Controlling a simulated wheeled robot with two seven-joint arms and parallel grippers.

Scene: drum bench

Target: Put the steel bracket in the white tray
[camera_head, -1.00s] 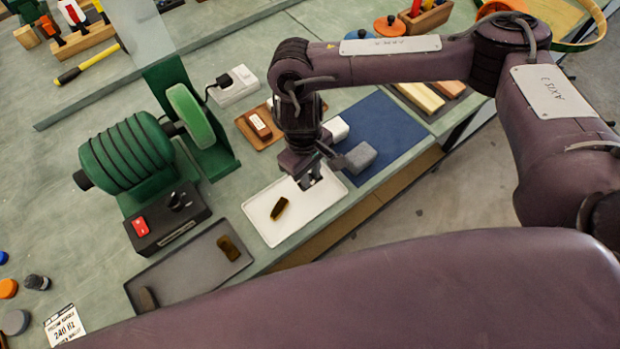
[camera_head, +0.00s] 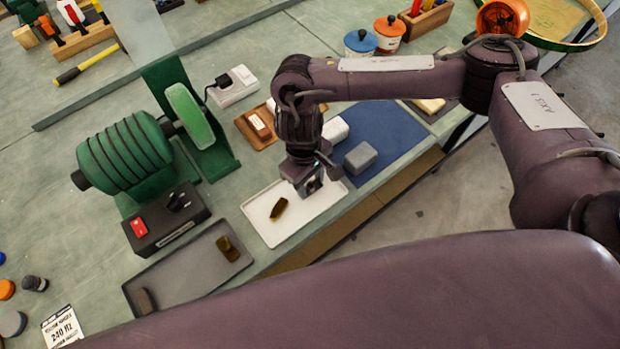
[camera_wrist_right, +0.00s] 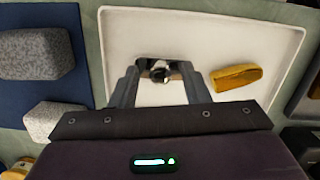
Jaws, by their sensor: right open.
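The white tray (camera_head: 262,198) lies flat on the bench in the middle of the head view. It also fills the upper middle of the wrist view (camera_wrist_right: 200,22). My right gripper (camera_head: 311,189) is over the right end of the tray, pointing down. Its fingers stand apart in the wrist view (camera_wrist_right: 160,82). A small shiny metal piece, apparently the steel bracket (camera_wrist_right: 158,69), shows between and just beyond the fingertips, over the tray floor. I cannot tell whether it touches a finger. A brass-yellow piece (camera_head: 279,208) lies in the tray beside it. My left gripper is out of view.
A dark grey tray (camera_head: 180,275) with brown pieces lies front left. A green motor machine (camera_head: 125,153) stands at left. The bench edge is close.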

